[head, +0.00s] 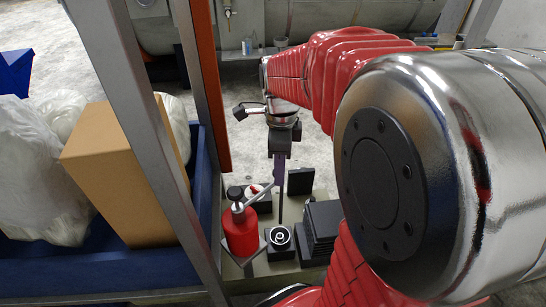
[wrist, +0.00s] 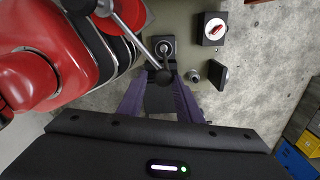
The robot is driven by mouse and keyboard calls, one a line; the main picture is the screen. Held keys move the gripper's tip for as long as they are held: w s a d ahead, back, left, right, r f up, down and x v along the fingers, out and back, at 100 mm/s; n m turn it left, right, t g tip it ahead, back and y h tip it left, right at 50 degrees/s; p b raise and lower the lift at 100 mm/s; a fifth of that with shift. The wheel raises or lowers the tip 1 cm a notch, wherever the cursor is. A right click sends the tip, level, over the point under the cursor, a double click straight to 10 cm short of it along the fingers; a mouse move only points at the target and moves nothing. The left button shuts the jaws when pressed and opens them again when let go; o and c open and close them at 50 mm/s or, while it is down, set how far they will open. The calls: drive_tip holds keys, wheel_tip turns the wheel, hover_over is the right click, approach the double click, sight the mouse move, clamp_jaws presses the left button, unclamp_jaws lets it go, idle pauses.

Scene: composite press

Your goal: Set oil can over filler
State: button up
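The red oil can (head: 240,232) stands on the bench, left of and below my gripper in the head view. It has a black cap, and a thin metal rod slants up from it towards my fingers. In the wrist view the red can (wrist: 128,14) is at the top edge, and its rod ends in a black ball near my fingertips. The filler, a ringed round fitting on a black block (head: 278,238), is right of the can; it shows beyond my fingertips in the wrist view (wrist: 165,48). My gripper (wrist: 161,73) points down with its purple fingers apart. I cannot tell whether they touch the ball.
Several dark blocks (head: 322,222) stand right of the filler. A black block with a red mark (wrist: 213,30) and a small upright plate (wrist: 219,77) are nearby. A grey post (head: 150,130) and an orange post (head: 208,90) rise left of my gripper. A cardboard box (head: 125,175) sits in a blue bin.

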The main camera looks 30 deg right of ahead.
drive_tip(key=shift+o, duration=1)
drive_tip(key=shift+w+r, duration=0.1)
drive_tip(key=shift+r, duration=0.2)
wheel_tip(320, 180, up, 13)
drive_tip(key=shift+r, duration=0.1)
